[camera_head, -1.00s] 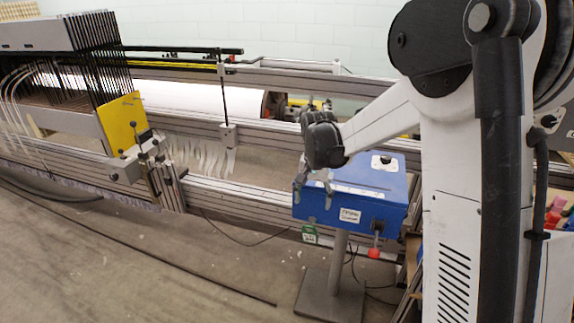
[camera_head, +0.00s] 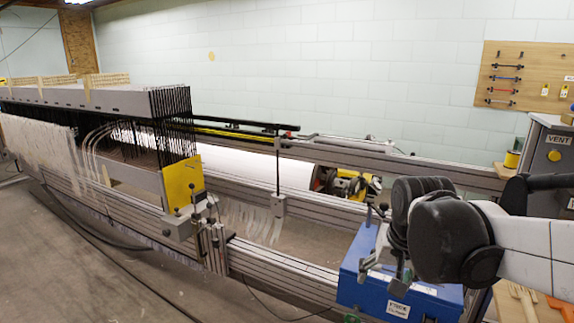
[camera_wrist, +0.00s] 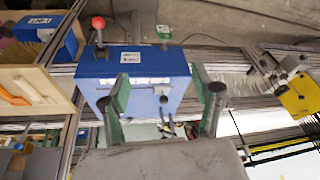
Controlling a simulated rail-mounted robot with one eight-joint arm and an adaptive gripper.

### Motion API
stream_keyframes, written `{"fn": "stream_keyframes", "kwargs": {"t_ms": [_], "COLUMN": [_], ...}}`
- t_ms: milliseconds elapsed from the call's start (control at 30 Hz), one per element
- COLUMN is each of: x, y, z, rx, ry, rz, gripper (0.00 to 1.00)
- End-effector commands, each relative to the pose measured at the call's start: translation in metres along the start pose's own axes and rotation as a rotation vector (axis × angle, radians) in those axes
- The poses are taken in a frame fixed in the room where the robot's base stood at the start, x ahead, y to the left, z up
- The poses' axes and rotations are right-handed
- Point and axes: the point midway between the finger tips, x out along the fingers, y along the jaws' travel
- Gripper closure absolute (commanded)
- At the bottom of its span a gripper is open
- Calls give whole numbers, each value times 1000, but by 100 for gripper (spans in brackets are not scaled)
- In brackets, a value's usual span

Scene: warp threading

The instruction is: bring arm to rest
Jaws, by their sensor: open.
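My gripper (camera_head: 384,268) hangs at the lower right in the head view, in front of the blue box (camera_head: 418,292) in the picture. My arm reaches in from the right edge. In the wrist view the two fingers of my gripper (camera_wrist: 166,94) stand wide apart with nothing between them. The blue box (camera_wrist: 134,68) appears beyond and between the fingers. Whether the fingers touch the box cannot be told, but no contact shows.
The loom frame with its heddle rack (camera_head: 95,103) and yellow plate (camera_head: 182,182) runs along the left and middle. A white warp roll (camera_head: 255,168) lies behind the rail. A wooden tray (camera_wrist: 32,92) is left of the box. The floor at lower left is mostly clear.

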Motion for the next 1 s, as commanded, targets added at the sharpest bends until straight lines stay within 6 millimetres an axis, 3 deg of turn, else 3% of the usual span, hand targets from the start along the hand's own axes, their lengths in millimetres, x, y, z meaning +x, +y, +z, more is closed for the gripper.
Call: {"fn": "stream_keyframes", "kwargs": {"t_ms": [100,433,700,1000], "x": [-24,-64,-77,-78], "y": [4,15,22,24], "z": [20,72,104,111], "rx": [-37,-143,-209,-225], "ry": [46,177,261,282], "rz": [-10,-29,-34,-34], "gripper": [38,38,38,38]}}
